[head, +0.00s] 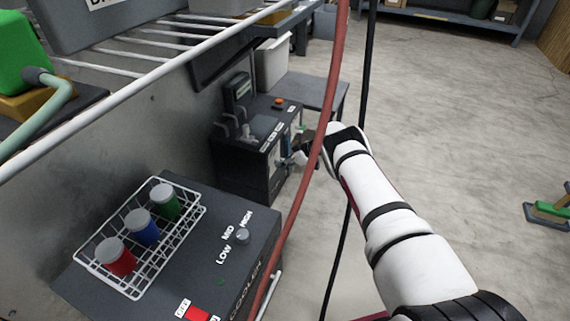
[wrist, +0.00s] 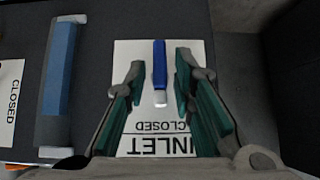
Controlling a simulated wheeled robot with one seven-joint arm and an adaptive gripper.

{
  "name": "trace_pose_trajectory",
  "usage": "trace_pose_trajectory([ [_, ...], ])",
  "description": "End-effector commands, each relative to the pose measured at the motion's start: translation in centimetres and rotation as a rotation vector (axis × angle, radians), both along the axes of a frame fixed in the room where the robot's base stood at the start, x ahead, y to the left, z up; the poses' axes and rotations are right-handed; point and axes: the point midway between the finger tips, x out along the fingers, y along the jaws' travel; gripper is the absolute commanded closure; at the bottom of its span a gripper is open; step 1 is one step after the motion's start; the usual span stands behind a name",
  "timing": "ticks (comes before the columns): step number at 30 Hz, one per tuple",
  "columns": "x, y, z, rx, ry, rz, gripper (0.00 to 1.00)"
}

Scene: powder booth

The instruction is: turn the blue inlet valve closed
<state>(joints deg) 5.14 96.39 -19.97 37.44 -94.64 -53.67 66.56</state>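The blue inlet valve handle (wrist: 160,66) is a short blue bar with a white end, over a white label (wrist: 127,52) reading INLET and CLOSED upside down in the wrist view. The bar lies along the picture's up-down direction. My gripper (wrist: 159,70) is open, with one green-padded finger on each side of the handle. Small gaps show between fingers and bar; I cannot tell the depth between them. In the head view my gripper (head: 302,156) is at the front of a dark machine (head: 240,160), and it mostly hides the valve.
A lighter blue bar (wrist: 60,68) with white ends and another CLOSED label (wrist: 9,92) are left of the valve. A red hose (head: 325,125) and black cable (head: 366,70) hang before my arm. A cooler box (head: 190,270) with a wire rack stands nearer. Floor at right is mostly clear.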

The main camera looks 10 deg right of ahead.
Motion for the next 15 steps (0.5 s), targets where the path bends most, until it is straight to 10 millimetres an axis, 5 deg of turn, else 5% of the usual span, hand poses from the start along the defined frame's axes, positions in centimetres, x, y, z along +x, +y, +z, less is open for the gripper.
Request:
trace_pose_trajectory([
  [15,-0.46,-0.86,0.88,-0.002,0.001,-0.001,0.7],
])
